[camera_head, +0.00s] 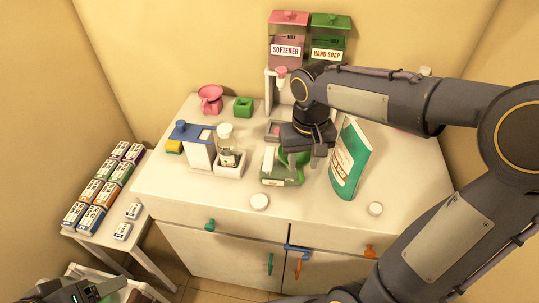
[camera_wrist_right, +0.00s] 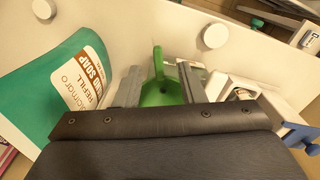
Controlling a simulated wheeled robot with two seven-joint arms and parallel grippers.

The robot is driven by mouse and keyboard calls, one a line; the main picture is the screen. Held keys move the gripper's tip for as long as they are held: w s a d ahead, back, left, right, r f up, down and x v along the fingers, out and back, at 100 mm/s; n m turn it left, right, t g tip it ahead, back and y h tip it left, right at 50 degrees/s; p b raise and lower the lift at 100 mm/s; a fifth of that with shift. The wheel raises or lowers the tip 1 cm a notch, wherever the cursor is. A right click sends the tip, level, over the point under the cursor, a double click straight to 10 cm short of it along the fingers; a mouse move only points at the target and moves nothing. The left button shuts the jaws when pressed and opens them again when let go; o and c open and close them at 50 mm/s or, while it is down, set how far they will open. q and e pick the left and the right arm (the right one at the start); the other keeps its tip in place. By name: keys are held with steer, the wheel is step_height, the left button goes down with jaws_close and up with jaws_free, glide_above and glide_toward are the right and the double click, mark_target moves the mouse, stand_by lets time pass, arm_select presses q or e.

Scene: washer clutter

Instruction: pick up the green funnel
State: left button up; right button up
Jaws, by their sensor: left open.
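The green funnel (camera_wrist_right: 158,92) shows in the right wrist view between the two fingers of my right gripper (camera_wrist_right: 161,70), with a narrow upright part pointing away from the palm. The fingers stand apart, with visible gaps beside it. In the head view my right gripper (camera_head: 303,155) points down over the counter, and the funnel (camera_head: 292,158) is partly hidden beneath it, by a green box with a white label (camera_head: 279,181). My left gripper (camera_head: 88,292) is at the bottom left of the head view, open and away from the counter.
A green-and-white refill pouch (camera_head: 348,160) stands close right of the right gripper. A white caddy with a bottle (camera_head: 228,158) is to the left. Softener (camera_head: 288,40) and hand soap (camera_head: 330,38) dispensers stand behind. White round caps (camera_head: 259,201) lie at the front.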

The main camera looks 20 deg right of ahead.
mark_target(301, 171)
steer(key=shift+w+a+f, duration=0.1)
steer(key=shift+w+f, duration=0.1)
steer(key=shift+f, duration=0.2)
steer(key=f, duration=0.7)
steer(key=shift+w+d+p, duration=0.3)
steer(key=shift+w+p, duration=0.05)
steer(key=shift+p, duration=0.05)
jaws_close()
